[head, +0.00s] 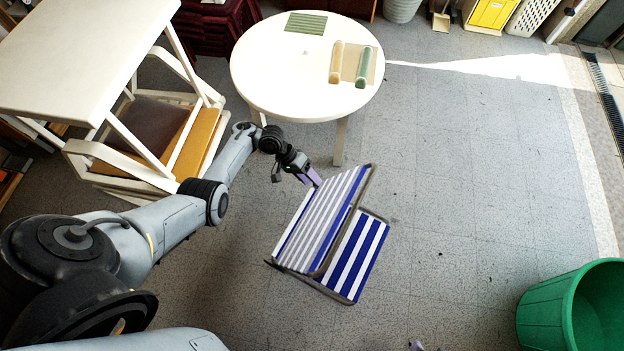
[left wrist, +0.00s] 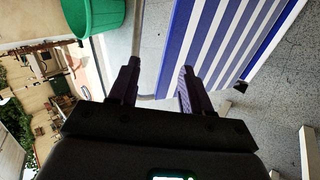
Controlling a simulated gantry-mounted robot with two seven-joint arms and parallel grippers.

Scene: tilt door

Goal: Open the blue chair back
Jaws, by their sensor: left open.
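The chair with blue and white striped fabric (head: 322,225) and a thin grey metal frame stands on the floor in the middle of the head view. It has two striped panels: a larger tilted one on the left and a smaller one on the lower right (head: 357,257). My left gripper (head: 312,178) is open at the far upper edge of the larger panel. In the left wrist view, the striped fabric (left wrist: 222,45) lies beyond the right finger; I cannot tell whether they touch. A purple tip, apparently of my right gripper (head: 416,346), barely shows at the bottom edge.
A round white table (head: 285,80) stands behind the chair. A white bench set with a tabletop (head: 75,50) is at the left, close to my left arm. A green bin (head: 545,315) stands at the lower right. The floor right of the chair is clear.

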